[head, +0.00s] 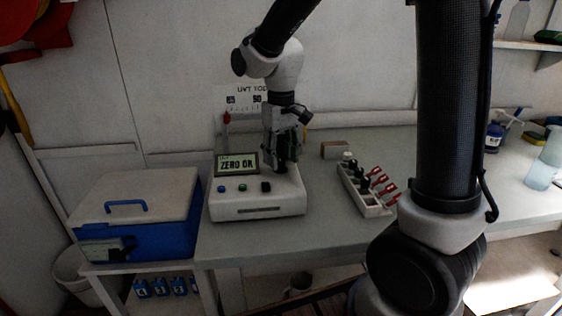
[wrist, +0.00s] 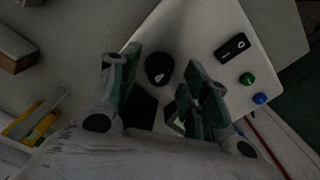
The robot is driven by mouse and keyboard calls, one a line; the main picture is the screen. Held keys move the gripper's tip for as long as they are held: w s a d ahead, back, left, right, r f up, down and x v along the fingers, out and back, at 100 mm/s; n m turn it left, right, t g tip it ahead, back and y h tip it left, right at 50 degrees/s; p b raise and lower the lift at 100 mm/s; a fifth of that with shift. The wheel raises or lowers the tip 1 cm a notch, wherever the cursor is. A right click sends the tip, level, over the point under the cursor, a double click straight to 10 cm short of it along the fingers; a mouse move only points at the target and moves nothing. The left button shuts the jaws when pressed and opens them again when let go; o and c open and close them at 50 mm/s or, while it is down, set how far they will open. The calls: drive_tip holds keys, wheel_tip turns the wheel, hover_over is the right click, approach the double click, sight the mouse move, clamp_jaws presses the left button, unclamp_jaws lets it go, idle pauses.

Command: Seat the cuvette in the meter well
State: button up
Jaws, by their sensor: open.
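My gripper (head: 282,158) is over the right rear of the meter's top, pointing down. In the wrist view its two fingers (wrist: 163,72) are spread apart. A round black cap (wrist: 159,68) with a small pale mark shows between them, apart from both fingers; it appears to be the top of the cuvette at the well. The cuvette body and the well opening are hidden, so I cannot tell how deep it sits.
A white rack (head: 370,208) with black-topped and red-topped items stands right of the meter. A small brown block (head: 335,150) lies behind it. A blue cooler box (head: 160,232) with a pale lid is at left. Bench room is free between meter and rack.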

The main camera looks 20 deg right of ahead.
sight(281, 160)
wheel_tip(281, 160, up, 10)
drive_tip(key=shift+f, duration=0.15)
idle(0.4)
drive_tip(key=s+d+m+t, duration=0.3)
drive_tip(key=s+d, duration=1.1)
drive_tip(key=s, duration=0.5)
drive_tip(key=shift+s+d+r+t, duration=0.2)
drive_tip(key=shift+s+d+t, duration=0.2)
drive_tip(key=shift+t, duration=0.3)
